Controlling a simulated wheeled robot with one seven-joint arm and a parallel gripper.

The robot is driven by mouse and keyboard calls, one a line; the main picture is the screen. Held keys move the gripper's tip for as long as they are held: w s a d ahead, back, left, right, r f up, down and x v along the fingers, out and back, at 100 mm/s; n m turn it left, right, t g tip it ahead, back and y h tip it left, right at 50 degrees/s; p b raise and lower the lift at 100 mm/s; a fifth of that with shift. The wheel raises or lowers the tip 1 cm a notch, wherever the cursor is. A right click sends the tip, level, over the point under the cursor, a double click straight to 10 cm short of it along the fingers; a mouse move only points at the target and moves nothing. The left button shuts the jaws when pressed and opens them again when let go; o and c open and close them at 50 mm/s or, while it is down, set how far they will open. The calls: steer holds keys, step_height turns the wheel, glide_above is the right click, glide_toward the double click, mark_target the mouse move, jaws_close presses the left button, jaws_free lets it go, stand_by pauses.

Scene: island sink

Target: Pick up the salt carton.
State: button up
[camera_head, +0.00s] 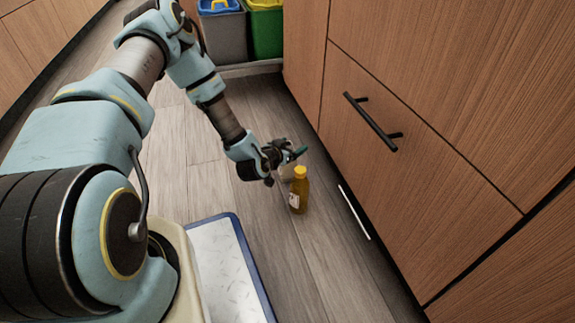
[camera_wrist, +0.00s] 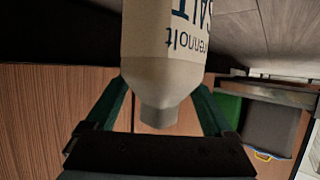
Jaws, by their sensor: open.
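The salt carton (camera_wrist: 165,45) is a pale container with dark lettering. It fills the middle of the upside-down wrist view, with its narrow top between my gripper's green fingers (camera_wrist: 160,106). A gap shows at the right finger; whether the left finger touches it is hard to tell. In the head view, the salt carton (camera_head: 287,172) stands on the floor, mostly hidden behind my gripper (camera_head: 284,163) and a yellow bottle. My gripper is open around the carton's top.
The yellow-capped amber bottle (camera_head: 299,190) stands on the floor right in front of the carton. Wooden cabinets with a black-handled drawer (camera_head: 375,122) rise close on the right. Grey (camera_head: 224,35) and green (camera_head: 265,32) bins stand at the back. Floor (camera_head: 205,180) to the left is clear.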

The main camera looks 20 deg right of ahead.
jaws_close()
stand_by(0.5)
steer(key=shift+a, duration=0.1)
